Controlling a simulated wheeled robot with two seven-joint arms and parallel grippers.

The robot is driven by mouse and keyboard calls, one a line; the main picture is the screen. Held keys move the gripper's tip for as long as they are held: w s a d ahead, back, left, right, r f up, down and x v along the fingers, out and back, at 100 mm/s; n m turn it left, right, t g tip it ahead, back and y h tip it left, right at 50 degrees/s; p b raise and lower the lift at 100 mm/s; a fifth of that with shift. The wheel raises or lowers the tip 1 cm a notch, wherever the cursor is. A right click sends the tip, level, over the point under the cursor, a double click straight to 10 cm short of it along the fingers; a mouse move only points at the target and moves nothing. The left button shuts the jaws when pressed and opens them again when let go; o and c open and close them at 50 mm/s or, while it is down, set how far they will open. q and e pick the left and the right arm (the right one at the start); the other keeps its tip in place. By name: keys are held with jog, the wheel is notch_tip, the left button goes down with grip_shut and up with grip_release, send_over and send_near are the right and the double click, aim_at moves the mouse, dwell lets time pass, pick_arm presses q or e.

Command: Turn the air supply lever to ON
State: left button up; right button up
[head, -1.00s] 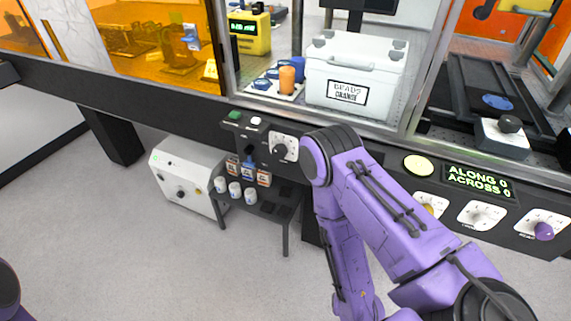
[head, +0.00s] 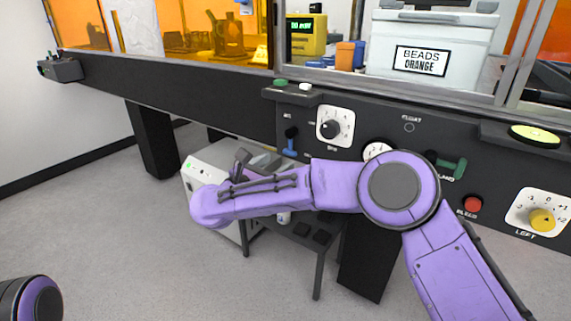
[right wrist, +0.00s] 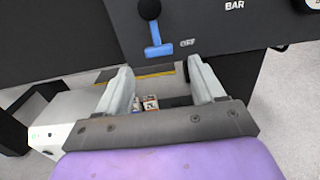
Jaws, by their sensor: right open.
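The air supply lever (head: 290,143) is a blue handle with a black round pivot, on the dark front panel left of a white dial. In the right wrist view the lever (right wrist: 157,40) hangs down from its pivot, its blue end beside a label that looks like OFF. My right gripper (right wrist: 158,72) is open, with nothing between its fingers. Its fingertips point toward the panel, just below the lever and apart from it. In the head view my right forearm hides much of this gripper. My left gripper is out of view; only part of my left arm shows.
Right of the lever are a white dial (head: 334,127), a partly hidden gauge (head: 377,149), a green handle (head: 452,168), a red button (head: 472,204) and a yellow knob (head: 542,220). Below the panel stand a white box (head: 203,172) and a small dark table (head: 318,262).

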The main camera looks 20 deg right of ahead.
aim_at(291, 141)
jog(key=x, duration=0.5)
jog(key=c, duration=1.1)
jog(key=shift+o, duration=0.2)
